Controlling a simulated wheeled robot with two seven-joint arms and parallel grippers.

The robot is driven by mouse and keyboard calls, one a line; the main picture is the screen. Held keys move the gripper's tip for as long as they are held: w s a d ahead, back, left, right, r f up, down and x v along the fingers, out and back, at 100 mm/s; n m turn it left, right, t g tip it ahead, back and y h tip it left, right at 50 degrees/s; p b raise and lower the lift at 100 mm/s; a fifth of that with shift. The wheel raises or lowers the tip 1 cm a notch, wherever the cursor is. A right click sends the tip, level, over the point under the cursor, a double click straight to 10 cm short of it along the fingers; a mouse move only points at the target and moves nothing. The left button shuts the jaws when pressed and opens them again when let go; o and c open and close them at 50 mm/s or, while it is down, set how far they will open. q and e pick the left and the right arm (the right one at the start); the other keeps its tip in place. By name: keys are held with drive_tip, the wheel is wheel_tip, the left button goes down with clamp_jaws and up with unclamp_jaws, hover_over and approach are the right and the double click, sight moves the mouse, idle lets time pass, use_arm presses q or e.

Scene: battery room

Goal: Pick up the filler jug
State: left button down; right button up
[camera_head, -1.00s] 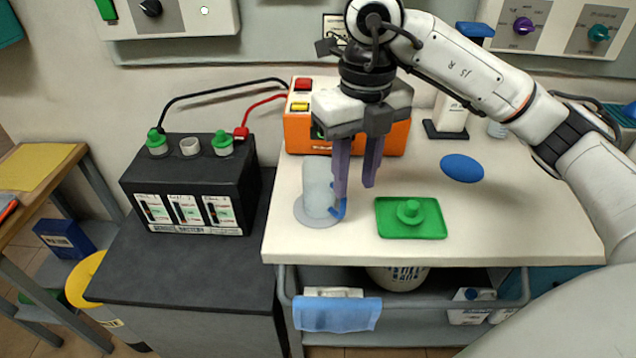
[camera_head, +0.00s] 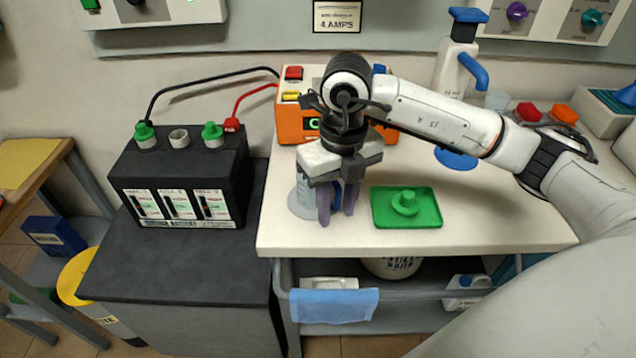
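The filler jug (camera_head: 304,188), a pale translucent vessel, stands upright on a round grey mat (camera_head: 299,211) at the left of the white cart top. My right gripper (camera_head: 337,213) points down at its right side, where the blue handle showed earlier. Its two purple fingers are apart, and a little blue shows between them. The fingers and palm hide much of the jug and handle, so I cannot tell whether they touch the handle. My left gripper is not in view.
A green tray (camera_head: 428,217) with a green cap lies just right of my gripper. An orange charger (camera_head: 289,128) stands behind, with cables to the black battery (camera_head: 178,170) on the left. A white bottle with a blue handle (camera_head: 452,70) stands at the back right.

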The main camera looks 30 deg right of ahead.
drive_tip(key=shift+c, duration=0.2)
clamp_jaws()
drive_tip(key=shift+r, duration=0.2)
